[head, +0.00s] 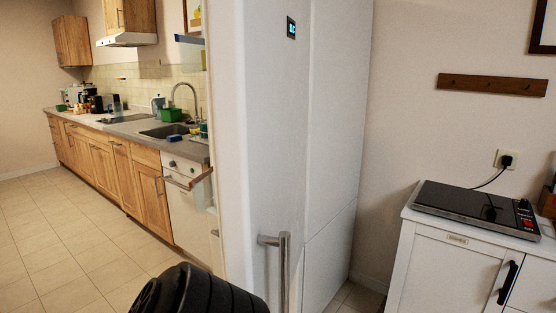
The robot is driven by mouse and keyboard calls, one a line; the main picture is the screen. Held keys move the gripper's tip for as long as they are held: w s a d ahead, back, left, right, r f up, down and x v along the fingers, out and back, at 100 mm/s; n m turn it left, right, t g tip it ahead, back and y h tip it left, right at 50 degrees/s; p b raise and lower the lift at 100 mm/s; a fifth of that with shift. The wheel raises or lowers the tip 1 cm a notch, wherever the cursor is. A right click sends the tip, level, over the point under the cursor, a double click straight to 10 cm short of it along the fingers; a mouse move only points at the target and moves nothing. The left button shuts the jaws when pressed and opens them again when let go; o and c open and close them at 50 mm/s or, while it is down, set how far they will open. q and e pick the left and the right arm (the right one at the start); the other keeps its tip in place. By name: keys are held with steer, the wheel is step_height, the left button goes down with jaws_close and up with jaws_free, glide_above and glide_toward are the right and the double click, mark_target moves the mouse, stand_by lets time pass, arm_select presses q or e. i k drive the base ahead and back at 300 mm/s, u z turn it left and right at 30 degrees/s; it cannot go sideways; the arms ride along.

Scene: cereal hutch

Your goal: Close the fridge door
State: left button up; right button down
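The tall white fridge door (272,140) stands close in front of me at the middle of the head view. It appears open, with its outer face turned toward me and its thick rounded edge on the left. A metal bar handle (284,270) sits low on this face, and a small lit display (291,28) sits near the top. The fridge's white side (338,130) shows to the right. The inside of the fridge is hidden. Neither gripper is in view.
A white cabinet (440,272) with a black hotplate (476,206) stands at the right. A hook rail (492,85) is on the wall. A wooden kitchen counter (110,168) with a sink runs along the left. The tiled floor (60,240) there is clear.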

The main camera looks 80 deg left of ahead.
mark_target(258, 51)
steer(key=u, duration=2.45)
steer(key=i, duration=0.5)
steer(key=u, duration=1.2)
steer(key=k, duration=0.25)
steer(key=z, duration=1)
